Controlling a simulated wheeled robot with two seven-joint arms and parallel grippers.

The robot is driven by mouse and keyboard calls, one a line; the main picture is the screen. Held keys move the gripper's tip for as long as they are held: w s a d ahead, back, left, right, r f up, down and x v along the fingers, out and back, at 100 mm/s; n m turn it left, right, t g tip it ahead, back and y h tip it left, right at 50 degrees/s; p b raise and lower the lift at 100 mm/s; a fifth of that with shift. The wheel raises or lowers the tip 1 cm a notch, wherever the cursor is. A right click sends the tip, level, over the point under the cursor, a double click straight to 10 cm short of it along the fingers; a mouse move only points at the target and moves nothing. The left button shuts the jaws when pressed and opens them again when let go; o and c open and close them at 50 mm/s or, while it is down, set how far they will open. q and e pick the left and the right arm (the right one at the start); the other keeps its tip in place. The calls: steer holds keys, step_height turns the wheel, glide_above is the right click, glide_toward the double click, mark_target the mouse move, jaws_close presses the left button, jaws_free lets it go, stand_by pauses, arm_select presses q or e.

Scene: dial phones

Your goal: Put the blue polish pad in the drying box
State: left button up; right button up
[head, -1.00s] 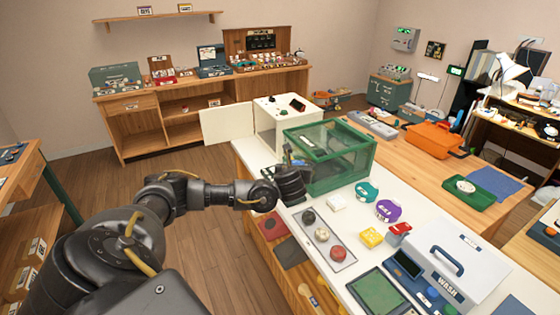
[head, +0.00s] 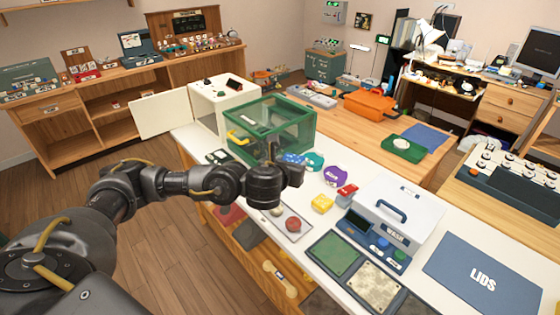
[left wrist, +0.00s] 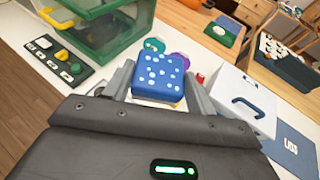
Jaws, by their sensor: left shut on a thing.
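The blue polish pad (left wrist: 160,72), blue with pale dots and a light underside, is between the fingers of my left gripper (left wrist: 158,92) in the left wrist view. In the head view my left gripper (head: 282,170) is above the white counter, and the pad (head: 293,158) shows at its fingertips. A clear box with a green frame (head: 268,120) and a yellow handle stands just behind the gripper. A white cabinet (head: 222,92) with its door open stands behind that. No label shows which is the drying box. My right gripper is out of view.
The white WASH unit (head: 400,212) stands farther right. A switch panel (left wrist: 57,62) lies before the green-framed box.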

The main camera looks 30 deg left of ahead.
arm_select(q)
steer(key=s+d+f+m+h+b, duration=0.1)
steer(key=s+d+f+b, duration=0.3)
steer(key=b, duration=0.4)
steer(key=shift+s+d+f+m+h, duration=0.25)
steer(key=shift+s+d+m+h, duration=0.15)
steer(key=shift+s+d+h, duration=0.2)
